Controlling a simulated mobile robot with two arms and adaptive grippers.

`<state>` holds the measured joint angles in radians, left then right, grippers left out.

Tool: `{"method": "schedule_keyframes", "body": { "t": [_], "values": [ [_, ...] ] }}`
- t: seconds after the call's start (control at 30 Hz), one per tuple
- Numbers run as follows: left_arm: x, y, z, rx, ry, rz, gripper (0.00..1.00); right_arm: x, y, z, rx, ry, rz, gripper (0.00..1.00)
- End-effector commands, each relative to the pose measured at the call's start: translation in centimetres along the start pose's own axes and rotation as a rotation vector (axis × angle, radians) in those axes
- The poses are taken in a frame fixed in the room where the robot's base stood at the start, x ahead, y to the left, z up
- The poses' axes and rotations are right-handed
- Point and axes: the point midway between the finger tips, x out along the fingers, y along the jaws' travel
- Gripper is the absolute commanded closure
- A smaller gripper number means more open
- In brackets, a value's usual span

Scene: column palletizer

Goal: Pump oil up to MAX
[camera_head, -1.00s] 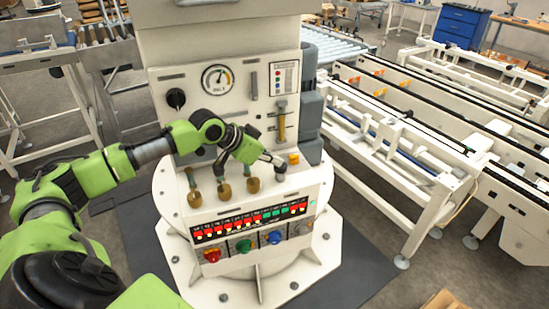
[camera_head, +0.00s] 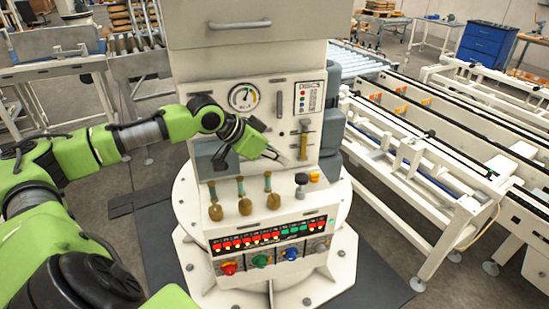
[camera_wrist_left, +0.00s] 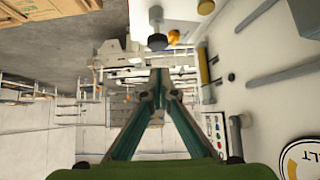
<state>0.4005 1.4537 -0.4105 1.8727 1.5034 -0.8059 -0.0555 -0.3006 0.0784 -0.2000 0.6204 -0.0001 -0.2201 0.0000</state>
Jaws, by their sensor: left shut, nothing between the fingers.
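The machine's pale panel (camera_head: 285,100) carries a vertical sight glass (camera_head: 304,140) with yellow contents; its marks are too small to read. The sight glass also shows in the left wrist view (camera_wrist_left: 204,66). A black knob on a stem (camera_head: 301,179) stands on the ledge below it, beside a small orange-yellow part (camera_head: 314,177). Both show beyond the fingertips in the left wrist view, the black knob (camera_wrist_left: 157,41) slightly left. My left gripper (camera_head: 288,162) is shut and empty, up and left of the black knob and apart from it. My right gripper is not in view.
Three brass-coloured levers (camera_head: 241,200) stand on the ledge left of the knob. A round dial (camera_head: 243,97) is above my left gripper. Coloured knobs (camera_head: 261,261) line the front below lit indicators. White conveyor frames (camera_head: 420,165) stand to the right.

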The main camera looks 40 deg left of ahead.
Motion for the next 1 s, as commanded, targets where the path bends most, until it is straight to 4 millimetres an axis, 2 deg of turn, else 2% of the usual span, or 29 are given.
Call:
{"method": "schedule_keyframes", "body": {
  "t": [0.1,0.33,1.0],
  "values": [
    [-1.2,-0.1,0.2,0.003,-0.003,-0.003,1.0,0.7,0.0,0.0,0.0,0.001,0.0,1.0],
    [-2.6,0.0,0.0,0.002,-0.001,-0.001,1.0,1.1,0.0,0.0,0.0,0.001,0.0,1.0],
    [-2.8,0.0,-0.1,0.001,0.001,0.0,1.0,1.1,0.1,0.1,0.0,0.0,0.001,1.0]
  ]
}}
